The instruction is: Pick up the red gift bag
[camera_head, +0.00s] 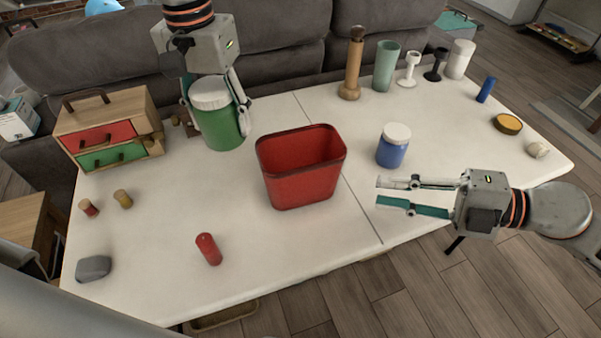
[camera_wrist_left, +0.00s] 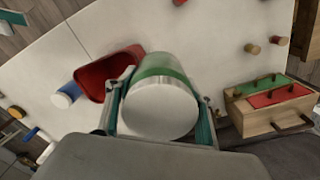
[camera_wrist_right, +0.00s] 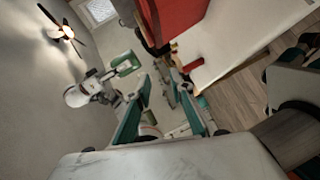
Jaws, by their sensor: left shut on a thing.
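A red open-topped container (camera_head: 302,180) stands upright mid-table, shaped like a tapered bin. I see no handles on it and no other red bag. It also shows in the left wrist view (camera_wrist_left: 92,80) and, cut off, in the right wrist view (camera_wrist_right: 178,18). My left gripper (camera_head: 217,118) is shut on a green jar with a white lid (camera_head: 222,130), left of and behind the container. Whether the jar touches the table I cannot tell. My right gripper (camera_head: 379,190) is open and empty, right of the container and apart from it, its fingers pointing left.
A small drawer chest (camera_head: 105,130) is at the left. A red cylinder (camera_head: 208,249) stands in front. Several vases and holders line the back right. The front middle of the white table (camera_head: 285,255) is clear.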

